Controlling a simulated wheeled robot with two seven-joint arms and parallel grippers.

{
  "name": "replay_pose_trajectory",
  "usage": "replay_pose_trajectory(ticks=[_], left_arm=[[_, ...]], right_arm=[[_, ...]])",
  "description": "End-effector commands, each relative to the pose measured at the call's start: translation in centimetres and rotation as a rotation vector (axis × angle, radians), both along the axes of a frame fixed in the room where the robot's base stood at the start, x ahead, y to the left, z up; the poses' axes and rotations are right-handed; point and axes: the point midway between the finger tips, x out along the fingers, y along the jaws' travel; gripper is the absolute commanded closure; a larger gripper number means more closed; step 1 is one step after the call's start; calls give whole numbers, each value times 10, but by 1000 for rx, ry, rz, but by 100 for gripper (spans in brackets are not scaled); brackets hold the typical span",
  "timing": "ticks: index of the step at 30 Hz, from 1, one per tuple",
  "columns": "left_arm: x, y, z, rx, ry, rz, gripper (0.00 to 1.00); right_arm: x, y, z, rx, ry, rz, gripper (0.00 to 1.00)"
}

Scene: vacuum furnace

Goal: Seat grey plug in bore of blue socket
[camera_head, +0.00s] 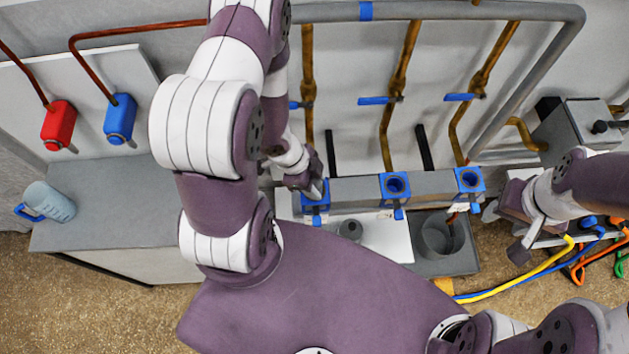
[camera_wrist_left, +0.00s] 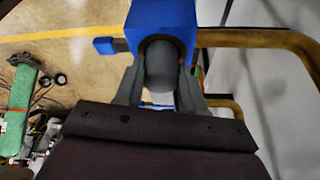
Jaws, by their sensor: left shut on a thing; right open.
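My left gripper (camera_head: 314,188) is at the leftmost blue socket (camera_head: 315,208) on the grey manifold bar. In the left wrist view its fingers (camera_wrist_left: 158,96) are shut on the grey plug (camera_wrist_left: 160,66). The plug's far end lies at the dark bore of the blue socket (camera_wrist_left: 163,22) and overlaps its opening. How deep it sits in the bore is hidden. In the head view the gripper hides the plug. My right gripper (camera_head: 523,238) is open and empty at the right, away from the sockets.
Two more blue sockets with open bores stand along the bar, one in the middle (camera_head: 395,185) and one at the right (camera_head: 469,179). A grey round piece (camera_head: 349,230) stands on the white plate (camera_head: 385,243). A grey cup (camera_head: 441,236) and a blue-handled jug (camera_head: 48,203) also show.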

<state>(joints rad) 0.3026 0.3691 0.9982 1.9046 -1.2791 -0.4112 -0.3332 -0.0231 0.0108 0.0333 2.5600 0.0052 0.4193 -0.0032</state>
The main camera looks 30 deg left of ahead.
Motion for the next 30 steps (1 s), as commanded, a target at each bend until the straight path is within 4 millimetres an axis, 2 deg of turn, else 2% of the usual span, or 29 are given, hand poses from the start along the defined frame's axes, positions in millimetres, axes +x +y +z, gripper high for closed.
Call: replay_pose_trajectory(ticks=[10, 11, 13, 23, 26, 30], left_arm=[[0, 0, -4, 0, 0, 0, 96], [0, 0, -4, 0, 0, 0, 55], [0, 0, -3, 0, 0, 0, 32], [0, 1, -1, 0, 0, 0, 31], [0, 5, 10, 0, -1, 2, 31], [-4, 17, 41, 2, -2, 2, 31]], right_arm=[[0, 0, -2, 0, 0, 0, 51], [0, 0, -2, 0, 0, 0, 51], [0, 0, -2, 0, 0, 0, 51], [0, 0, -1, 0, 0, 0, 51], [0, 0, 1, 0, 0, 0, 51], [0, 0, 11, 0, 0, 0, 51]])
